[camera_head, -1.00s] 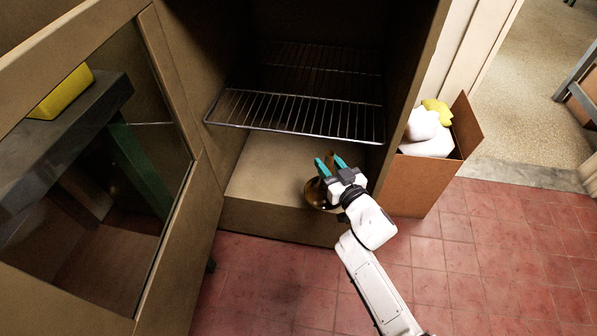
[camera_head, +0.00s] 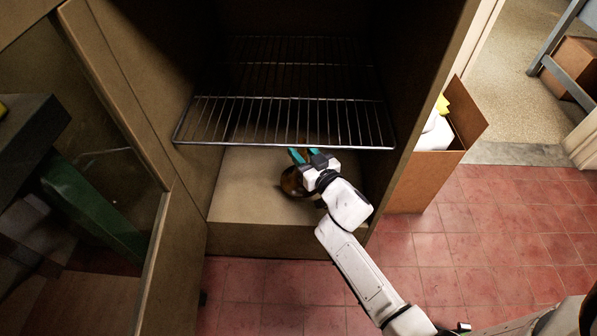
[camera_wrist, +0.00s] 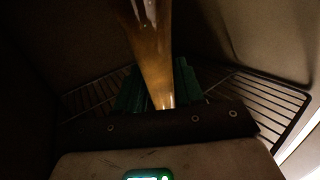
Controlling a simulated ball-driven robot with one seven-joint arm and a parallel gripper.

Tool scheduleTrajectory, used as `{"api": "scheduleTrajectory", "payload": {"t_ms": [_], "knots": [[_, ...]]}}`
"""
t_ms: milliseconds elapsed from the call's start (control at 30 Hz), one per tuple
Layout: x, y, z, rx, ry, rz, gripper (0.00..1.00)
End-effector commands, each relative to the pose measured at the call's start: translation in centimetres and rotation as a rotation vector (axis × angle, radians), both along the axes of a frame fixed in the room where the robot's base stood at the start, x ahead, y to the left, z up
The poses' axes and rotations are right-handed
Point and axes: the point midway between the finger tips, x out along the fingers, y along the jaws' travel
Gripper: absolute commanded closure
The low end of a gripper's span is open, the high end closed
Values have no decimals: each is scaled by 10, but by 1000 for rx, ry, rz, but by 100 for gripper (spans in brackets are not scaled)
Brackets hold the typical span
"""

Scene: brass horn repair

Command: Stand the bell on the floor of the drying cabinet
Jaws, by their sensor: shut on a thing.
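My gripper (camera_head: 306,156) reaches into the lower part of the open drying cabinet (camera_head: 190,130), below the wire shelf. It is shut on the brass bell (camera_head: 291,182), whose dark flared end shows just left of the gripper, over the cabinet floor (camera_head: 240,185). I cannot tell whether the bell touches the floor. In the wrist view the bell's brass tube (camera_wrist: 152,60) runs between the green fingers (camera_wrist: 158,88). The gripper hides part of the bell in the head view.
A wire shelf (camera_head: 290,122) spans the cabinet just above the gripper. The glazed door (camera_head: 90,170) stands open at left. A cardboard box (camera_head: 425,180) with white items stands right of the cabinet. The cabinet floor left of the bell is clear.

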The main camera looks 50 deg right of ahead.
Motion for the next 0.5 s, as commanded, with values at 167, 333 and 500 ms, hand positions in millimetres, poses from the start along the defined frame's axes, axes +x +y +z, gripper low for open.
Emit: {"api": "scheduleTrajectory", "payload": {"t_ms": [167,333,500], "knots": [[0,0,-19,-1,-3,0,100],[0,0,-25,-2,-3,0,100],[0,0,-46,-2,-2,0,100]]}}
